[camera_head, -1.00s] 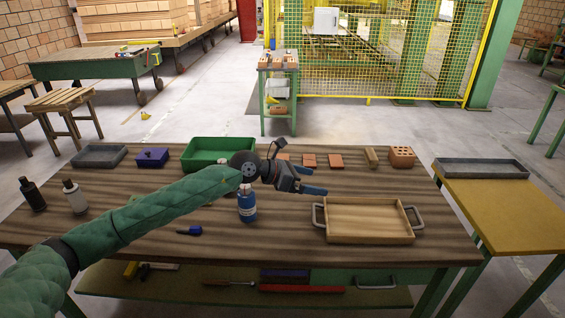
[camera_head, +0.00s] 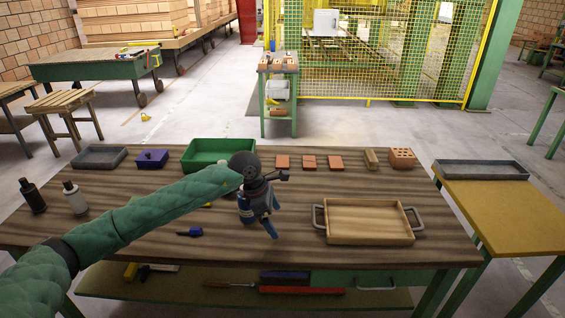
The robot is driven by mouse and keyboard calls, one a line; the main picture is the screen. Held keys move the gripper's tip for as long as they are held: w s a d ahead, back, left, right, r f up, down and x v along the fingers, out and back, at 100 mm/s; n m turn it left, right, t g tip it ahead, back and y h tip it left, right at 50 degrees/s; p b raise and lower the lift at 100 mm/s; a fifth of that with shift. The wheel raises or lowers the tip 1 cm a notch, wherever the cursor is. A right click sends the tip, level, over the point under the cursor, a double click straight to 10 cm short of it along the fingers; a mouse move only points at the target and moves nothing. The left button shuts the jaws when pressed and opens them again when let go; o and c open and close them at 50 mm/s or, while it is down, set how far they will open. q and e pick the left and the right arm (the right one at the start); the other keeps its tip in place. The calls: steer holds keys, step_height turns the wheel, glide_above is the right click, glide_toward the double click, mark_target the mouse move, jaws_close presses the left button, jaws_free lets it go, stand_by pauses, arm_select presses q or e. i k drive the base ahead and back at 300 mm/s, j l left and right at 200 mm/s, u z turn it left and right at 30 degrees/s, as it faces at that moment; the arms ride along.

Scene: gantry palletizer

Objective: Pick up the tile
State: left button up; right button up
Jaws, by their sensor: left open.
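Three small reddish tiles lie in a row at the back of the table: a left tile (camera_head: 282,161), a middle tile (camera_head: 309,162) and a right tile (camera_head: 335,162). My left gripper (camera_head: 271,228) is open and empty. It points down and toward the table's front, in front of the tiles and left of the wooden tray. A blue bottle (camera_head: 243,212) stands behind the gripper and is mostly hidden by it. My right gripper is not in view.
A wooden tray (camera_head: 368,241) with grey handles sits at the right front. A green bin (camera_head: 187,155), a blue box (camera_head: 151,159), a holed brick (camera_head: 402,158) and a wood block (camera_head: 371,158) line the back. Two bottles stand at left; a blue marker (camera_head: 190,232) lies in front.

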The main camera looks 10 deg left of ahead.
mark_target(281, 161)
steer(key=i+j, duration=0.2)
steer(key=i, duration=0.3)
steer(key=i+j, duration=0.15)
steer(key=i, duration=0.3)
steer(key=i+j, duration=0.2)
steer(key=i, duration=0.3)
